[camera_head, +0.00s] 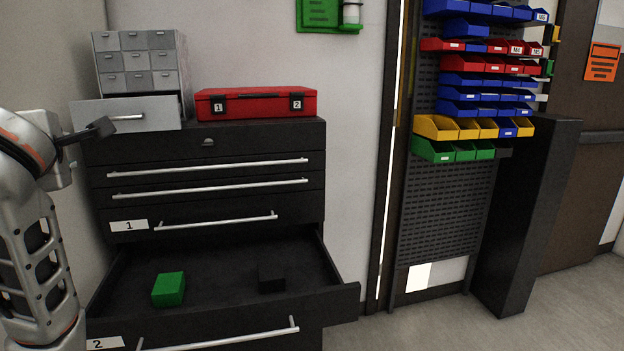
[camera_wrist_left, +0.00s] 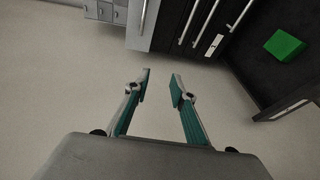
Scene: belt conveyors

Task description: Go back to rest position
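My left gripper (camera_head: 86,147) is at the left edge of the head view, in front of the upper part of the black drawer cabinet (camera_head: 206,143). In the left wrist view my left gripper (camera_wrist_left: 161,80) has its two teal-lined fingers apart with nothing between them. The floor shows behind the fingers. My right gripper is in neither view.
The cabinet's drawer 2 (camera_head: 345,292) is open and holds a green block (camera_head: 168,289) and a black block (camera_head: 271,278). A grey small-drawer unit (camera_head: 137,60) with its bottom drawer out and a red case (camera_head: 256,104) stand on top.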

